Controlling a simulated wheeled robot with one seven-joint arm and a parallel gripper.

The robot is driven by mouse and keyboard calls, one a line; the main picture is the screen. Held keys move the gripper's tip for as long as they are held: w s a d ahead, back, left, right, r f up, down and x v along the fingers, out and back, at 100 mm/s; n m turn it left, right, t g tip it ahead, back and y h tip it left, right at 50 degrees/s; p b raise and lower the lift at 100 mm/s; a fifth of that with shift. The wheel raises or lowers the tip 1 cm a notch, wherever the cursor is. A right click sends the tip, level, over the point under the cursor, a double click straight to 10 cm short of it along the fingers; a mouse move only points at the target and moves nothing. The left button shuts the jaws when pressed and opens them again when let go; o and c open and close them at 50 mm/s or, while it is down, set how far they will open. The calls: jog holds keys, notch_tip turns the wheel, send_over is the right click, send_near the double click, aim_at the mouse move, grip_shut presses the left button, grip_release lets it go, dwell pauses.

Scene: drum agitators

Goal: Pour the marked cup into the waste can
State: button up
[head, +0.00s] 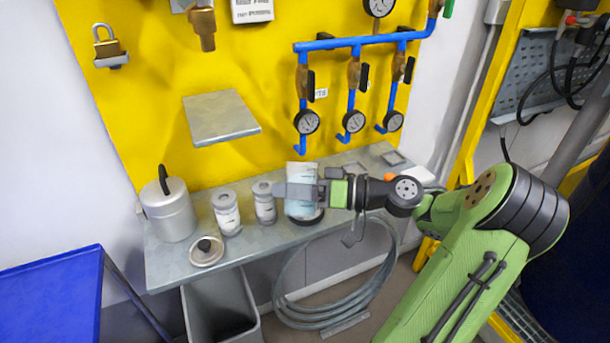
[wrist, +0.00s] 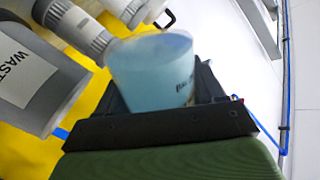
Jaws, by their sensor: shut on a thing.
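My gripper (head: 300,192) is shut on a translucent cup (head: 299,208) with pale blue contents, above the right half of the metal bench. The cup looks roughly upright in the head view. In the wrist view the cup (wrist: 152,75) sits between the jaws (wrist: 155,110), and dark lettering shows on its side, partly cut off. An open grey bin (head: 190,312) stands on the floor under the bench's left part, away from the cup. In the wrist view a grey container (wrist: 28,85) carries a label reading "WAST"; I cannot tell for sure which container it is in the head view.
The bench (head: 165,265) also holds a lidded grey pot (head: 170,215), two labelled jars (head: 227,212) (head: 265,202) and a round lid (head: 207,250). A small shelf (head: 220,117) juts above. Blue pipes (head: 350,43) with gauges hang behind. A coiled hose (head: 290,300) lies below.

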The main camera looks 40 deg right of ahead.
jog(key=shift+w+d+f+m+p, duration=0.1)
jog(key=shift+f+m+p, duration=0.1)
jog(key=shift+m+p, duration=0.45)
dwell(0.3)
jog(key=shift+f+m+p, duration=0.35)
jog(key=shift+m+p, duration=0.1)
jog(key=shift+m, duration=0.5)
jog(key=shift+r+m+g+p, duration=0.3)
jog(key=shift+r+m+p, duration=0.15)
jog(key=shift+m+p, duration=0.5)
dwell(1.0)
jog(key=shift+f+m+p, duration=0.3)
jog(key=shift+m+p, duration=0.2)
jog(key=shift+m, duration=0.15)
dwell(1.2)
jog(key=shift+w+d+r+m+g+y+p, duration=0.3)
jog(key=shift+w+d+r+m+p, duration=0.45)
jog(key=shift+p, duration=1.95)
